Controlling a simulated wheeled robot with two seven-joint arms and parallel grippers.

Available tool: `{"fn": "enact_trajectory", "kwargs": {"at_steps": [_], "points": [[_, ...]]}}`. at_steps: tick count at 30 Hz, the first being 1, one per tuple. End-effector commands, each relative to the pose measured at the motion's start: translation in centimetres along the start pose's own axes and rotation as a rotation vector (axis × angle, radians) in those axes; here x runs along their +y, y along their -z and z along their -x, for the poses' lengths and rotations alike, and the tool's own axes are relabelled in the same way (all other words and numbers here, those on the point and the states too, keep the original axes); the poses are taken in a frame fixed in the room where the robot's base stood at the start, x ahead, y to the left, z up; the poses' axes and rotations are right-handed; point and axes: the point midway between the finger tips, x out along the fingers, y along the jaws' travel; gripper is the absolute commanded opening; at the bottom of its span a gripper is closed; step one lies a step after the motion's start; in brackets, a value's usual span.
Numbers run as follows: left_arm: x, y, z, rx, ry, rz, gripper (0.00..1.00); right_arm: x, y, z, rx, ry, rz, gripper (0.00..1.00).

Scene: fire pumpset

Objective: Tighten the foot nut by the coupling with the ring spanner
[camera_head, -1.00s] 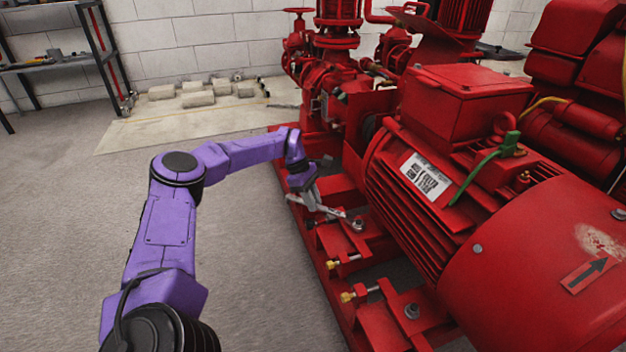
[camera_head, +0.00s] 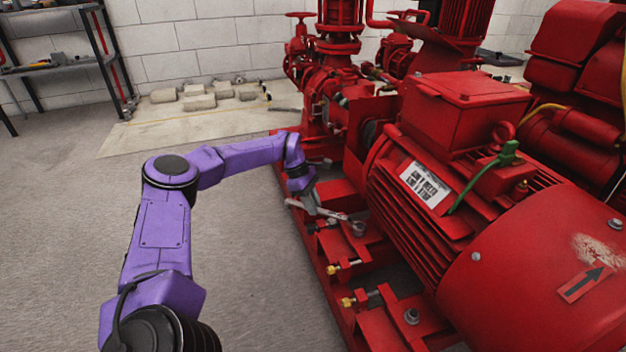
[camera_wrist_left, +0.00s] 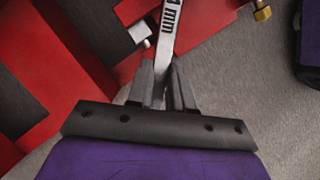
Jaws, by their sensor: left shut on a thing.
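My left gripper (camera_head: 312,204) is shut on the grey ring spanner (camera_head: 333,214) beside the motor's near side. The spanner lies nearly level, its free end pointing right to the foot nut by the coupling (camera_head: 358,229). That end overlaps the nut in the head view; I cannot tell whether the ring is seated around it. In the left wrist view, the spanner's marked shank (camera_wrist_left: 169,35) runs up from between the gripper fingers (camera_wrist_left: 162,86); its far end is out of frame. My right gripper is not in view.
The red motor (camera_head: 440,190) stands right of the spanner. Brass-tipped jacking bolts (camera_head: 346,302) and another foot nut (camera_head: 411,317) are nearer on the red base frame (camera_head: 325,262). Red pump pipework rises behind. Grey floor (camera_head: 245,260) left of the base is clear.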

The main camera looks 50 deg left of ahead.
Motion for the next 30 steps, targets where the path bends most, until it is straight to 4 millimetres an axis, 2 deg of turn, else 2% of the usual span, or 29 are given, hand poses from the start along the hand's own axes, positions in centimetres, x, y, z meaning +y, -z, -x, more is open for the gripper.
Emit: {"fn": "enact_trajectory", "kwargs": {"at_steps": [18, 30], "points": [[-0.1, -1.6, 3.6, -0.001, -0.001, 0.0, 0.0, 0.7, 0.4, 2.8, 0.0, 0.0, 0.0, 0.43], [-0.1, -1.5, 3.5, -0.001, -0.001, 0.001, 0.0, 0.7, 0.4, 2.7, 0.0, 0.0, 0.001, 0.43]]}}
